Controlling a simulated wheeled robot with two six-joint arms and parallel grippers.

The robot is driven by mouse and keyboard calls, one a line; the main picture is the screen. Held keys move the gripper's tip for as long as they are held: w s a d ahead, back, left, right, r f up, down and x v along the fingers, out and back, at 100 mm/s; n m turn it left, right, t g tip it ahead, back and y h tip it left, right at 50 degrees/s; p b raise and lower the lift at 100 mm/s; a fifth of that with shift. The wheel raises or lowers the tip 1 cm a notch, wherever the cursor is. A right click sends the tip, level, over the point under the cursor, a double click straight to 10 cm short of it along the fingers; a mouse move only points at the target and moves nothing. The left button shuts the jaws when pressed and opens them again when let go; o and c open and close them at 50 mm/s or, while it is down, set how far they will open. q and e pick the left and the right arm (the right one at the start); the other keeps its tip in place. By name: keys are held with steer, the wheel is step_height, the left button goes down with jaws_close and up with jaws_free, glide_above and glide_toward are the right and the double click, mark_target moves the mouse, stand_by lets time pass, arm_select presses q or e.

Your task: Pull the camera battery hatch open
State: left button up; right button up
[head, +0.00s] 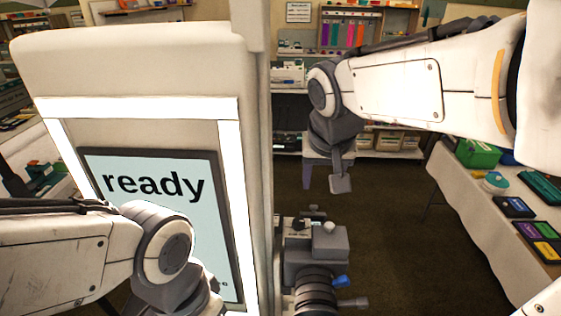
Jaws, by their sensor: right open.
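A grey camera (315,247) with a dark ribbed lens and a blue knob stands at the lower middle of the head view, behind the edge of a pale booth panel. The panel hides its left side, and I cannot make out its battery hatch. My right gripper (324,183) hangs fingers down above the camera, open and empty, apart from it. My left arm comes in at the lower left in front of the panel; its fingers are below the frame.
The booth panel (130,65) with a lit frame and a screen (150,185) reading "ready" fills the left. A white-covered table (455,190) with boxes and cards stands at the right. Shelves (390,130) line the back. Dark floor (400,230) lies open between camera and table.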

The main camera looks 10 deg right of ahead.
mark_target(314, 212)
steer(key=p+x, duration=0.2)
steer(key=x, duration=0.6)
steer(key=shift+w+a+f, duration=0.15)
steer(key=shift+f, duration=0.05)
steer(key=shift+w+f, duration=0.25)
steer(key=shift+f, duration=0.45)
jaws_close()
